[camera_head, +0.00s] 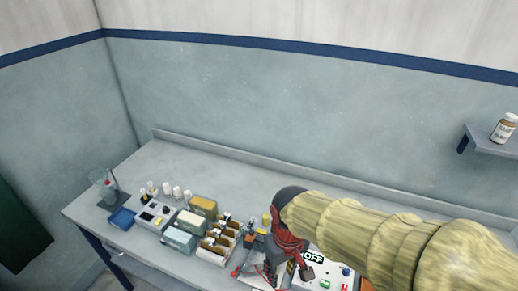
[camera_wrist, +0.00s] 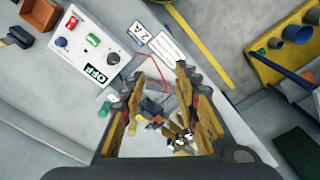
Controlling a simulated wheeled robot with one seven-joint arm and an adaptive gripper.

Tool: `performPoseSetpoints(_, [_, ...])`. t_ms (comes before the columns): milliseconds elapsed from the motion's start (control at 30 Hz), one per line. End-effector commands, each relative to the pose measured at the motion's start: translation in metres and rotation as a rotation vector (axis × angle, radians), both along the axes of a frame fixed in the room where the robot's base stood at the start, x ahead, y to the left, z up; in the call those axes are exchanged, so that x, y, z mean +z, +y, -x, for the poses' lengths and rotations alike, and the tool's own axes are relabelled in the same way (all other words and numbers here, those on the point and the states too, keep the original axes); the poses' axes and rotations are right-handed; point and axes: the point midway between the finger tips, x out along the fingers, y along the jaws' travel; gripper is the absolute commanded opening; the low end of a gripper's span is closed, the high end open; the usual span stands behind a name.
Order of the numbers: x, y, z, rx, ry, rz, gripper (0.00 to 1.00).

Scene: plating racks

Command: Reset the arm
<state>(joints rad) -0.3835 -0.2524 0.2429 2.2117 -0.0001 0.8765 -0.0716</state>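My arm reaches in from the right in the head view. My gripper (camera_head: 285,268) hangs over the front of the bench, beside the power box (camera_head: 335,275) with the OFF label. In the wrist view the two fingers of my gripper (camera_wrist: 160,75) stand apart. Nothing shows clamped between them; bench items show through the gap, beyond the fingers. The same white box (camera_wrist: 85,50), with its knob and green and red controls, lies to the left of the fingers. My arm hides part of the bench's right side.
The grey bench (camera_head: 205,165) has clear room along the back. Brown bottles (camera_head: 222,240) in racks, boxes and a blue tray (camera_head: 122,218) crowd the front left. A wall shelf (camera_head: 490,146) holds a bottle (camera_head: 504,128). A yellow rack (camera_wrist: 270,70) shows in the wrist view.

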Motion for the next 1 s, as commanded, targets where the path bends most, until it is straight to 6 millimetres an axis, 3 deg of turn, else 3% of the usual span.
performPoseSetpoints(33, [0.004,-0.017,0.008,-0.059,-0.036,-0.016,0.31])
performPoseSetpoints(200, [0.021,-0.064,0.037,-0.221,-0.149,-0.058,0.31])
performPoseSetpoints(500, [0.045,-0.12,0.066,-0.398,-0.378,-0.103,0.31])
performPoseSetpoints(700, [0.05,-0.134,0.067,-0.448,-0.422,-0.103,0.31])
performPoseSetpoints(1000, [0.052,-0.134,0.067,-0.448,-0.421,-0.102,0.31])
